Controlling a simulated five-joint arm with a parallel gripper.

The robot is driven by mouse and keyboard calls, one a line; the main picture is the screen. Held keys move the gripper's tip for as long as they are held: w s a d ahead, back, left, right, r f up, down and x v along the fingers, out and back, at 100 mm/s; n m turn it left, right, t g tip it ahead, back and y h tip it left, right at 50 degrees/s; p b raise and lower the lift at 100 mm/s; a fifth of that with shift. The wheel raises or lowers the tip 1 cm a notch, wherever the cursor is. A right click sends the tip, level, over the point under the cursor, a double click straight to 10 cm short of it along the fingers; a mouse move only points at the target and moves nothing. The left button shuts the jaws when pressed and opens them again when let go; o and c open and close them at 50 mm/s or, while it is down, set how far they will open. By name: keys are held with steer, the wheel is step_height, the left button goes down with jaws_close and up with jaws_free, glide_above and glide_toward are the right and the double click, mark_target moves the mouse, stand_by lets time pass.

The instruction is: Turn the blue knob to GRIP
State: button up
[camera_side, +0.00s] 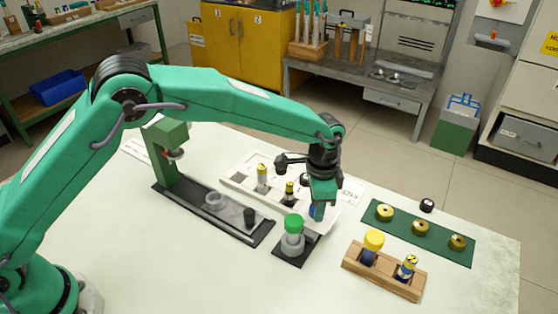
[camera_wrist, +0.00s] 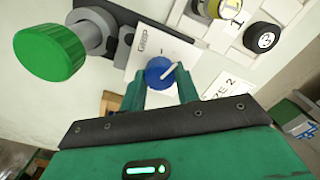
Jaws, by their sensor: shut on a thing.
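The blue knob (camera_wrist: 157,70) sits on a white plate in the wrist view, with a white pointer line slanting up and to the right. The word GRIP (camera_wrist: 143,38) is printed on the plate above and left of the knob, and the pointer is not aimed at it. My gripper (camera_wrist: 162,79) is shut on the knob, one finger on each side. In the side view my gripper (camera_side: 319,209) reaches down to the plate, and the knob (camera_side: 312,211) is mostly hidden behind a finger.
A green-capped grey post (camera_side: 293,238) stands close in front of my gripper. A white tray (camera_side: 236,181) with yellow-black pieces lies left. A green mat (camera_side: 399,225) with brass rings and a wooden block (camera_side: 384,277) are right. The front of the table is clear.

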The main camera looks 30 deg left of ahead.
steer(key=n, duration=0.7)
steer(key=shift+r, duration=0.1)
stand_by(0.5)
steer(key=o, duration=1)
steer(key=shift+r, duration=3.85)
